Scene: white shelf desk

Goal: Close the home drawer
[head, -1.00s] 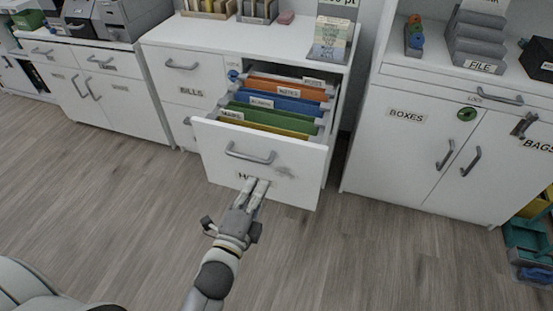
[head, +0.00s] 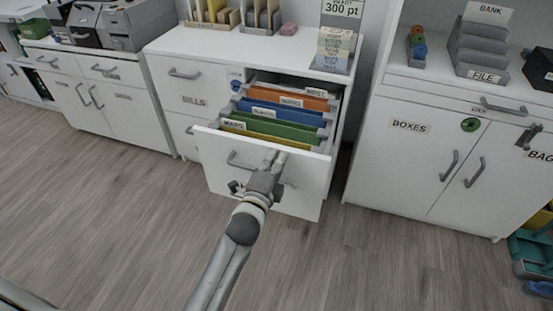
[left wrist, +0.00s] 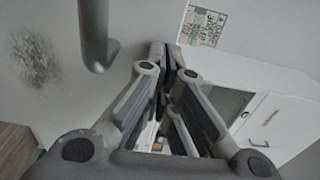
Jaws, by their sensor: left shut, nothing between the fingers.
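The home drawer (head: 222,176) is pulled out from the white cabinet, with orange, blue, green and yellow folders (head: 284,131) showing inside. Its grey handle (head: 238,162) is on the white front, partly hidden by my arm; its label is hidden too. My left gripper (head: 274,159) is shut and empty, in front of the drawer front near the handle. In the left wrist view the shut fingers (left wrist: 172,70) are close to the white front, with the handle (left wrist: 95,35) at upper left. I cannot tell whether the fingertips touch the front. My right gripper is not in view.
The bills drawer (head: 190,99) is shut, left of the open drawer. A cabinet labelled boxes (head: 400,150) stands to the right, across a narrow gap. Blue and teal bins (head: 533,255) are at the lower right. The wooden floor (head: 120,220) in front is clear.

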